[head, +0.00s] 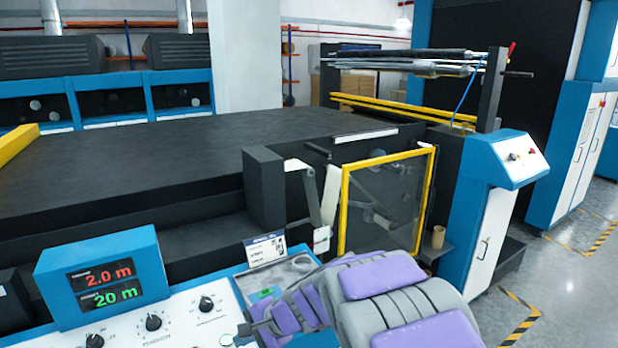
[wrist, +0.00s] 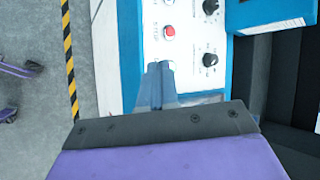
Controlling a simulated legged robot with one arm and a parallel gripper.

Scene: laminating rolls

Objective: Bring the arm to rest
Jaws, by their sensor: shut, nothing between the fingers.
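My arm (head: 385,290), purple and grey, is folded low at the bottom centre of the head view. My gripper (wrist: 158,68) shows in the wrist view as two narrow grey fingers close together, shut and empty. It is above the white control panel (wrist: 185,60), with the red stop button (wrist: 169,32) just beyond the fingertips. Whether the fingers touch the panel cannot be told. In the head view the gripper is small at the left end of the arm, in front of the panel.
A display box (head: 105,278) reading 2.0 m and 20 m stands at the left, with black knobs (head: 154,321) below. A yellow-framed guard (head: 388,205) is behind the arm. Rollers (head: 440,65) sit at the back. Open grey floor (head: 580,265) lies at the right.

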